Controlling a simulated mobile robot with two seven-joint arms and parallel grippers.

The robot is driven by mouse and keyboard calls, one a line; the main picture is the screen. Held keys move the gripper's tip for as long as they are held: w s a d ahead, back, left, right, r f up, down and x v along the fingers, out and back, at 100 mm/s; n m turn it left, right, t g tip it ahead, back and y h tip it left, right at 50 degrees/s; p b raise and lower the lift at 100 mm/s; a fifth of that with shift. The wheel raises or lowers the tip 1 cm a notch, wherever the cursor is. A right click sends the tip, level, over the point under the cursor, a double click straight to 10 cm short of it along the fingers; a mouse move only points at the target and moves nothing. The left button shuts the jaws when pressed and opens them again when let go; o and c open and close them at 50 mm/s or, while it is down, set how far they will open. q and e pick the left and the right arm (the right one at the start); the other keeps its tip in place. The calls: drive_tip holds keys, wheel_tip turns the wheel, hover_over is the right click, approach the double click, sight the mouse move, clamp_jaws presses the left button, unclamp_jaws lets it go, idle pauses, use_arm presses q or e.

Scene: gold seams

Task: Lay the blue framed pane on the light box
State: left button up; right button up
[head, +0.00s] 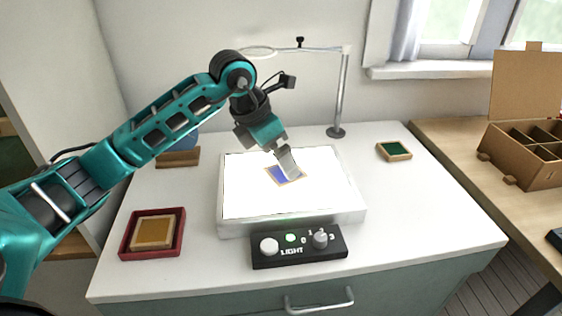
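The blue framed pane (279,177), a small blue square in a tan frame, is over the middle of the lit white light box (250,205). It looks flat on the surface or very close to it; I cannot tell whether it touches. My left gripper (290,168) points down at the pane, and its fingers hide the pane's upper right part. The fingers look close together at the frame, but their gap and any hold on the pane are not clear. My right gripper is not in view.
A control box (298,262) with knobs stands in front of the light box. A red tray (124,247) holds an amber framed pane (152,232). A green framed pane (394,151) lies at right. A magnifier stand (341,90) rises behind. A compartmented cardboard box (520,180) stands far right.

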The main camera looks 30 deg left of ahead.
use_arm(q)
drive_tip(key=v, duration=0.8)
drive_tip(key=shift+p, duration=0.4)
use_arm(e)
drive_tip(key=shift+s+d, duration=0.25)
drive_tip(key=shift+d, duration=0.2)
use_arm(q)
drive_tip(key=shift+r, duration=0.1)
drive_tip(key=shift+s, duration=0.15)
